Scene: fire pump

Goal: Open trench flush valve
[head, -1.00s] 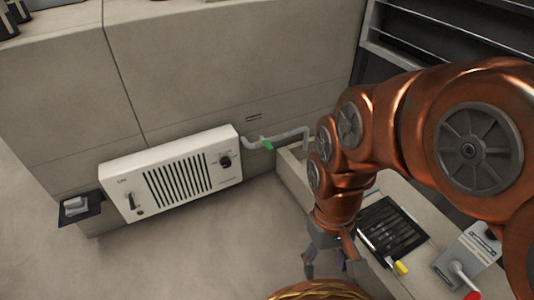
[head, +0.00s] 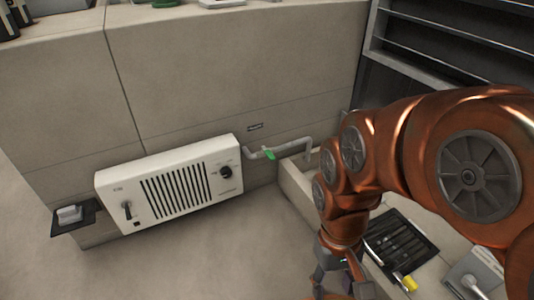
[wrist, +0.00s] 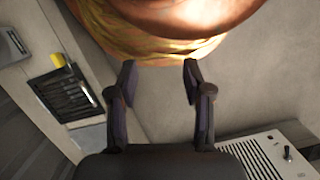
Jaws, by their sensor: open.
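A grey pipe (head: 293,148) runs along the low wall to the trench side, with a small green valve handle (head: 269,154) on it, right of the white panel. I take this to be the trench flush valve; the small label (head: 255,127) above it is unreadable. My gripper (head: 338,284) hangs low, to the right of and nearer than the green handle, and apart from it. In the wrist view my gripper (wrist: 159,78) has its two dark fingers spread with nothing between them. The green handle does not show in the wrist view.
A white louvred panel (head: 171,187) with a knob and a lever is on the wall. A dark grate (head: 402,242) with a yellow item (head: 408,283) lies right of my gripper. Open floor (head: 220,262) lies left.

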